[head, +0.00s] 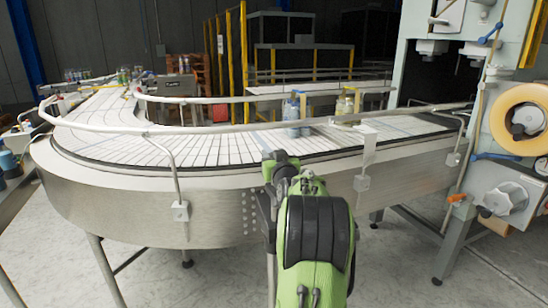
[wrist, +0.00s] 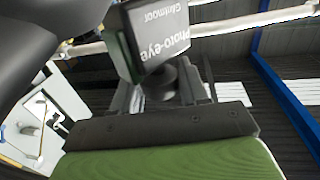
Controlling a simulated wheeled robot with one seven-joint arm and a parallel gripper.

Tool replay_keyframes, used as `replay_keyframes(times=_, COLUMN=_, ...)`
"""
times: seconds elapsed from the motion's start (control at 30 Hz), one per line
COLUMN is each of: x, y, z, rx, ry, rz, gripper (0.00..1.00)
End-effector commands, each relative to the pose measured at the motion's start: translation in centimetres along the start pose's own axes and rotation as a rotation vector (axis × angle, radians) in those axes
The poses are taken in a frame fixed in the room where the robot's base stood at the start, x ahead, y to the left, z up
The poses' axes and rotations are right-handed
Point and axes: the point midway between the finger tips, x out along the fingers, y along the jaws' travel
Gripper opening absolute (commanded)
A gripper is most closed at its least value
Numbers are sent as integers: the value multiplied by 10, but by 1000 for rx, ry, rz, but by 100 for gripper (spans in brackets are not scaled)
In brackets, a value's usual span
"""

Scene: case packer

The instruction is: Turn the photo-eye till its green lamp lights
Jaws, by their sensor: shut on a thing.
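The photo-eye (wrist: 158,35) is a dark box with the upside-down lettering "Photo-eye Glintmoor", large at the top middle of the wrist view. It looks tilted there, and its left side is dark green. A dark round neck sits under the box. My gripper (wrist: 165,85) is shut on the photo-eye at its lower part, with a finger at each side. In the head view my gripper (head: 281,162) is at the near edge of the conveyor, and I cannot make out the photo-eye there. I see no lit green lamp in either view.
The curved conveyor (head: 100,145) with metal guard rails (head: 240,131) runs behind my gripper. A pale bracket (head: 366,150) stands right of my arm. A machine (head: 512,190) with a tape roll is at the right.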

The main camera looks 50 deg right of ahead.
Motion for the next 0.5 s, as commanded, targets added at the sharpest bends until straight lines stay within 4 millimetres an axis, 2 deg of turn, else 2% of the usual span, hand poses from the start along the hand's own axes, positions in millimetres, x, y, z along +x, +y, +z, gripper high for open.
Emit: replay_keyframes(times=0.5, x=1, y=-5, z=-1, rx=4, ry=11, rz=364, gripper=13)
